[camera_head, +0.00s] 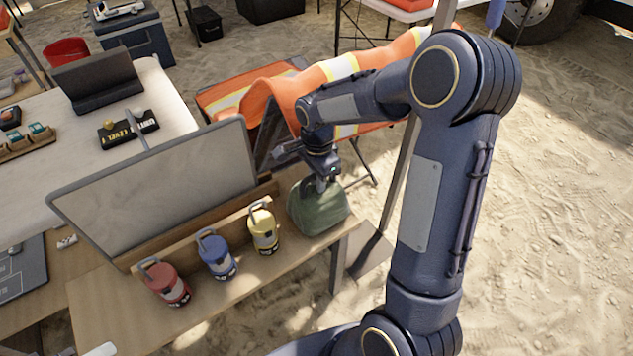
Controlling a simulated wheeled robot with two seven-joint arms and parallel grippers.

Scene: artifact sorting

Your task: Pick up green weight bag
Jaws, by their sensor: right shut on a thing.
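The green weight bag (319,208) sits at the right end of the wooden bench (250,283), beside a yellow canister. My right gripper (321,180) is directly above it, pointing down, and is shut on the top of the bag. The fingertips are small and partly hidden against the bag's top. The bag looks upright, and I cannot tell whether its base is clear of the bench. My left gripper is not in view.
Yellow (263,230), blue (216,256) and red (166,283) canisters stand in a row left of the bag. A large grey panel (160,190) stands behind them. An orange vest (290,90) hangs behind my right arm. Open sand lies to the right.

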